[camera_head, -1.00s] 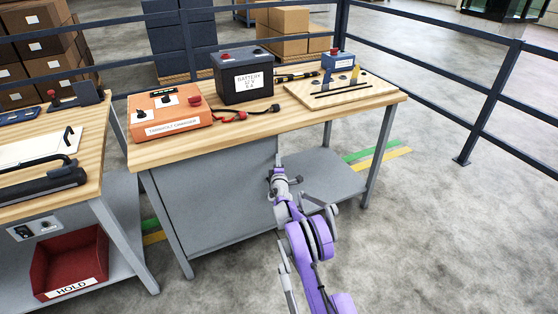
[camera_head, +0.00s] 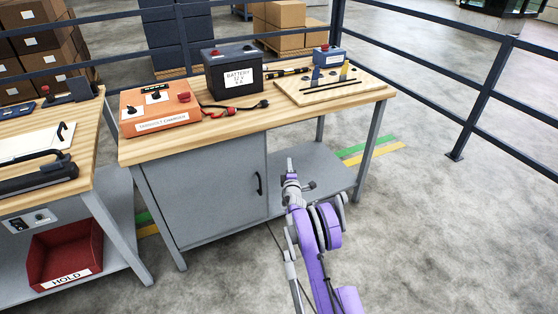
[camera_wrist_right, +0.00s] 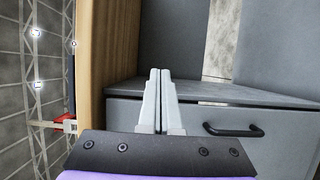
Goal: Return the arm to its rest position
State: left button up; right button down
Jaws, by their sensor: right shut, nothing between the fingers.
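My right arm, purple and grey, reaches in from the bottom of the head view. Its gripper (camera_head: 291,170) is in front of the workbench's lower shelf, below the tabletop and to the right of the grey cabinet door. In the right wrist view the two pale fingers (camera_wrist_right: 161,100) are together with nothing between them. Behind them are the grey cabinet front and its black handle (camera_wrist_right: 233,130). My left gripper does not show in either view.
The workbench top (camera_head: 220,125) holds an orange charger (camera_head: 160,112), a black battery (camera_head: 233,75) and a wooden board (camera_head: 300,93). A left bench (camera_head: 95,175) has a red HOLD bin (camera_head: 68,255) below. Floor at right is open up to a dark railing (camera_head: 480,105).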

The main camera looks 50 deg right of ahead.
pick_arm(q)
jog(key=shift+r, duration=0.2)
pick_arm(e)
jog(key=shift+s+d, duration=0.25)
jog(key=shift+s, duration=0.4)
